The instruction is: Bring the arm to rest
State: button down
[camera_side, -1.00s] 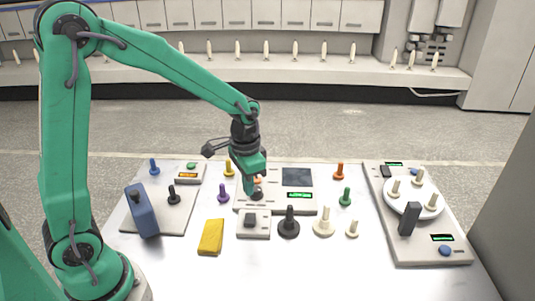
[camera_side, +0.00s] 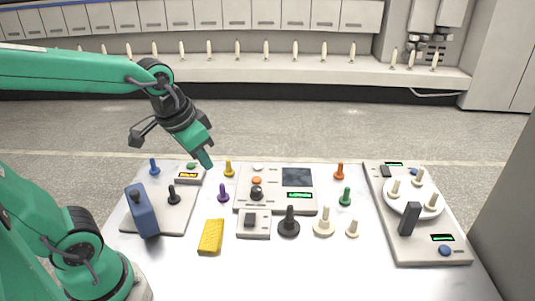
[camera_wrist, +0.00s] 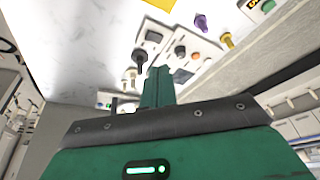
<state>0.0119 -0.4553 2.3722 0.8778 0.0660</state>
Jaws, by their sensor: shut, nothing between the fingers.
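My gripper (camera_side: 207,161) is in the side view, raised above the back left of the white table and tilted down to the right. Its green fingers are shut with nothing between them. In the wrist view the shut fingers (camera_wrist: 158,86) point away over the table. My arm is folded back to the left, and part of it runs out of the side view. The gripper appears clear of the table items, near the yellow bobbin (camera_side: 229,169) and purple bobbin (camera_side: 223,193) in the picture.
A yellow block (camera_side: 211,237), a console with a screen (camera_side: 297,177), and black and cream bobbins (camera_side: 324,222) occupy the middle. A panel with a round white tray (camera_side: 413,206) is at the right.

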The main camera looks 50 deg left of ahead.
jog(key=shift+n+t, duration=0.4)
jog(key=shift+t, duration=0.4)
jog(key=shift+s+a+r, duration=0.1)
jog(key=shift+s+r, duration=0.2)
jog(key=shift+s, duration=0.55)
jog(key=shift+s+r, duration=0.3)
jog(key=shift+s, duration=0.55)
jog(key=shift+s+a+r, duration=0.1)
jog(key=shift+s+r, duration=0.2)
jog(key=shift+s, duration=0.55)
